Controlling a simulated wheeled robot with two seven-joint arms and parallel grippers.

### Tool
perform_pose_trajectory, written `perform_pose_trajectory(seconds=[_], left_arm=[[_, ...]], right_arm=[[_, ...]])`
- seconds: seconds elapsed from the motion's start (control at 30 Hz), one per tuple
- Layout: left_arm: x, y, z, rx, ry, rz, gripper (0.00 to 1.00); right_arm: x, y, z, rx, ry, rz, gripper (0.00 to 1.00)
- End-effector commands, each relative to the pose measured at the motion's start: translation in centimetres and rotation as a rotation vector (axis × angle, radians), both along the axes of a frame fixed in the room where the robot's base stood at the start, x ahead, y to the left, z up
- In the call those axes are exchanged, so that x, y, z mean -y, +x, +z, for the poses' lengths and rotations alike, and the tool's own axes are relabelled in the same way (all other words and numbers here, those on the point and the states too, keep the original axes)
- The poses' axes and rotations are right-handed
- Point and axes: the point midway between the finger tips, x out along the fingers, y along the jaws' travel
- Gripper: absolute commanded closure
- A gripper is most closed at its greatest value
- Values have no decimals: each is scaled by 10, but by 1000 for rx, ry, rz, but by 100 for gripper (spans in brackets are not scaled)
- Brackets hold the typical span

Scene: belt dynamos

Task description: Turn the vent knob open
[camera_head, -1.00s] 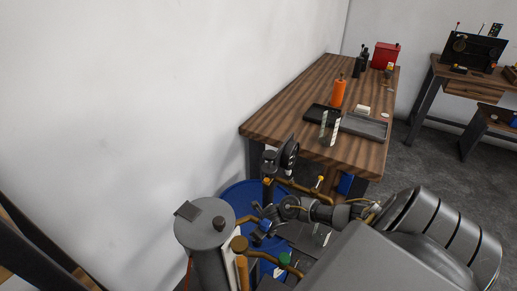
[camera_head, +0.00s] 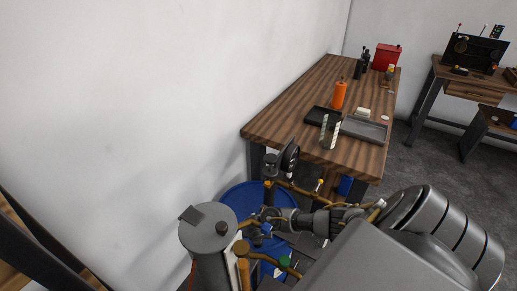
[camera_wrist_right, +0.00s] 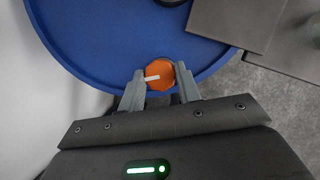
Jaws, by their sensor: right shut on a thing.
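The vent knob (camera_wrist_right: 160,75) is orange, with a white pointer mark that points left in the right wrist view. It sits by the rim of a round blue top. My right gripper (camera_wrist_right: 161,84) has one finger on each side of the knob and is shut on it. In the head view, my right arm comes in from the right and the gripper (camera_head: 261,222) is low, beside the grey cylinder. The knob cannot be made out there. My left gripper is not in view.
A grey cylinder (camera_head: 207,228) stands close left of the gripper. A blue drum (camera_head: 236,193) and brass pipes with a black gauge (camera_head: 289,158) are behind it. A wooden table (camera_head: 290,100) with trays and an orange bottle (camera_head: 339,95) stands further back. The white wall is at left.

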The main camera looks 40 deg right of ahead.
Motion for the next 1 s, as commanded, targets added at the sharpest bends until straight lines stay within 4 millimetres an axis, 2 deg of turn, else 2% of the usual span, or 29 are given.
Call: perform_pose_trajectory(seconds=[0.5, 1.0], left_arm=[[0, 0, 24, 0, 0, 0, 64], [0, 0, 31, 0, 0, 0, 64]], right_arm=[[-3, 2, 1, -3, 0, -490, 89], [-2, 4, 0, -3, -1, -881, 89]])
